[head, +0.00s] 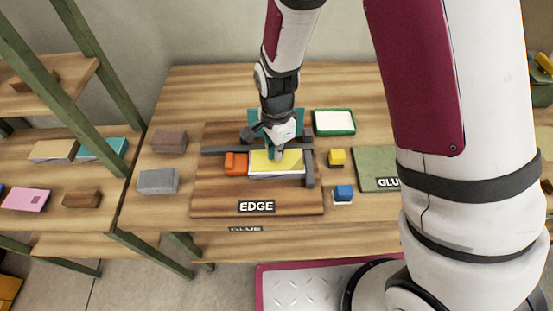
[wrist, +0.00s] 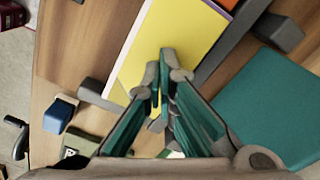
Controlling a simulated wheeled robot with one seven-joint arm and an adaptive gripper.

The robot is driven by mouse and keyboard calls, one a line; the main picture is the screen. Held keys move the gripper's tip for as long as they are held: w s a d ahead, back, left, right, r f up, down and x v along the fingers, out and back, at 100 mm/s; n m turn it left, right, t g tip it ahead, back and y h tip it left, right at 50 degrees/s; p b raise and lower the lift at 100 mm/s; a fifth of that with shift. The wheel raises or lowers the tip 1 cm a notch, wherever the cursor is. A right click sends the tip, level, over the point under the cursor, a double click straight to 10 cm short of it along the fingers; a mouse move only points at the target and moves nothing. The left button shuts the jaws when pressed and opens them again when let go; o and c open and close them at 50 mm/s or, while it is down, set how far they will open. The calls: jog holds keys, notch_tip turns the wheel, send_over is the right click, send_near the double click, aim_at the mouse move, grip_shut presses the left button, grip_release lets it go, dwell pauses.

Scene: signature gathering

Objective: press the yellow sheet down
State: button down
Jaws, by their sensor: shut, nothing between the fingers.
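The yellow sheet (head: 285,160) lies on top of a white-edged stack on the brown board marked EDGE (head: 220,200). It fills the upper middle of the wrist view (wrist: 185,40). My gripper (head: 276,153) is shut and empty, pointing down at the sheet's far edge; in the wrist view its fingertips (wrist: 163,85) overlap the sheet's edge. I cannot tell whether they touch it. An orange block (head: 236,163) sits at the stack's left end. Dark grey bars (head: 309,172) run along the stack's far side and right end. My gripper hides part of the sheet's far edge.
A teal slab (wrist: 265,105) stands behind the stack. A green-rimmed white tray (head: 334,122), a yellow block (head: 337,158), a blue block (head: 343,193) and a green GLUE mat (head: 373,165) are to the right. Brown (head: 169,141) and grey (head: 157,181) blocks are left. The board's front is clear.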

notch_tip(320, 180, up, 7)
jog(key=p, duration=0.3)
dwell(0.5)
jog(key=shift+r, duration=0.15)
dwell(0.3)
notch_tip(320, 180, up, 9)
jog(key=n+t, duration=0.1)
jog(key=n, duration=0.1)
send_over(289, 158)
jog(key=s+d+r+n+t+b, duration=0.1)
jog(key=s+d+r+n, duration=0.25)
jog(key=r, duration=0.25)
jog(key=s+d+r+n+t+b, duration=0.1)
jog(key=s+d+r+n, duration=0.1)
jog(key=s+d+r, duration=0.4)
jog(key=s+d+r+n+t+b, duration=0.1)
jog(key=s+d+r+n+t, duration=0.1)
jog(key=s+d+r+n, duration=0.1)
jog(key=s+r+n, duration=0.1)
jog(key=s+n, duration=0.1)
jog(key=s, duration=0.1)
jog(key=shift+s+d+r+t, duration=0.15)
jog(key=shift+s+r+t, duration=0.1)
jog(key=shift+s+t, duration=0.05)
jog(key=shift+w, duration=0.1)
